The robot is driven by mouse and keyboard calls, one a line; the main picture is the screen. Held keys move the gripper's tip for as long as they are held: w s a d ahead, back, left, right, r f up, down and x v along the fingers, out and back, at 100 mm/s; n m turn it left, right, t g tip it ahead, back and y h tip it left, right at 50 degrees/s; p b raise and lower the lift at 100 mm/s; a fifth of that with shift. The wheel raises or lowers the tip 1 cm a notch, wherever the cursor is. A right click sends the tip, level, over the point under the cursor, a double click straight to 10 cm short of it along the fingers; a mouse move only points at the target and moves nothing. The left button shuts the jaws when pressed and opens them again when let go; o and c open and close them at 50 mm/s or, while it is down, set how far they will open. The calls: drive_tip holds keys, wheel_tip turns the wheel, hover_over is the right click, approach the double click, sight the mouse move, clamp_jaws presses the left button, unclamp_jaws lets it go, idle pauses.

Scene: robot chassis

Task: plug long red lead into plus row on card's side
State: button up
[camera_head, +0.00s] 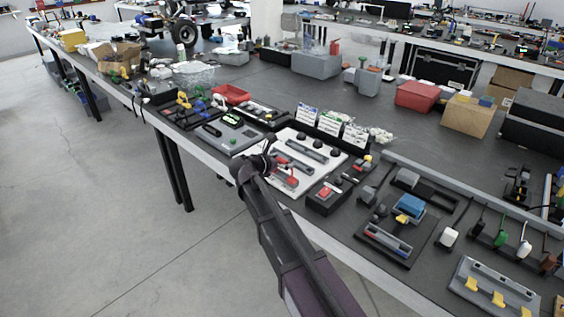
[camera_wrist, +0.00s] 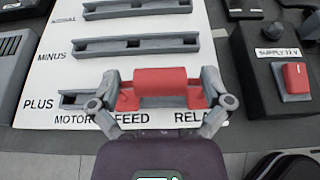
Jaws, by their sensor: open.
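The white card (camera_wrist: 215,108) fills the middle of the wrist view, with grey slotted rows lettered MINUS and PLUS; the third row's label at the top is partly cut off. The plus row (camera_wrist: 72,99) is the lowest and mostly hidden behind a red block (camera_wrist: 160,82), which appears to be the red lead's plug. My gripper (camera_wrist: 160,92) is open, one finger on each side of the red block; contact is hard to judge. I cannot tell how deep the block sits. In the head view my gripper (camera_head: 268,160) is over the card (camera_head: 322,150), near red pieces (camera_head: 286,181).
A panel with a green knob (camera_head: 232,139) lies left of the card. Bench floor side is open.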

drive_tip(key=shift+r+p, duration=4.05)
drive_tip(key=shift+r, duration=0.1)
drive_tip(key=shift+d, duration=0.2)
drive_tip(key=s+d+f+m+g+p, duration=0.1)
drive_tip(key=s+d+m+g, duration=0.1)
drive_tip(key=s+d+m, duration=0.1)
drive_tip(key=s+d+f+m+g+y+p, duration=0.1)
drive_tip(key=s+d+f+m+g, duration=0.1)
drive_tip(key=s+d+m, duration=0.2)
drive_tip(key=s+d+f+m+g+y+p, duration=0.1)
drive_tip(key=s+d+m+g, duration=0.1)
drive_tip(key=d+m, duration=0.4)
drive_tip(key=shift+s+d+f+m, duration=0.1)
drive_tip(key=shift+s+d, duration=0.15)
drive_tip(key=shift+d, duration=0.4)
drive_tip(key=shift+s+d+f+m, duration=0.1)
drive_tip(key=shift+s+d, duration=0.15)
drive_tip(key=shift+d, duration=0.4)
drive_tip(key=shift+s+d+f+m, duration=0.1)
drive_tip(key=shift+s+d, duration=0.15)
drive_tip(key=shift+d, duration=0.4)
drive_tip(key=s+d+m+g+y+p, duration=0.1)
drive_tip(key=s+d+m+g+y, duration=0.1)
drive_tip(key=s+m, duration=0.5)
drive_tip(key=s+d+m+g+y+p, duration=0.2)
drive_tip(key=s+d+m+y, duration=0.2)
drive_tip(key=s+m, duration=0.3)
drive_tip(key=shift+s+d+f+m+g, duration=0.35)
drive_tip(key=shift+s+d, duration=0.2)
drive_tip(key=shift+s, duration=0.2)
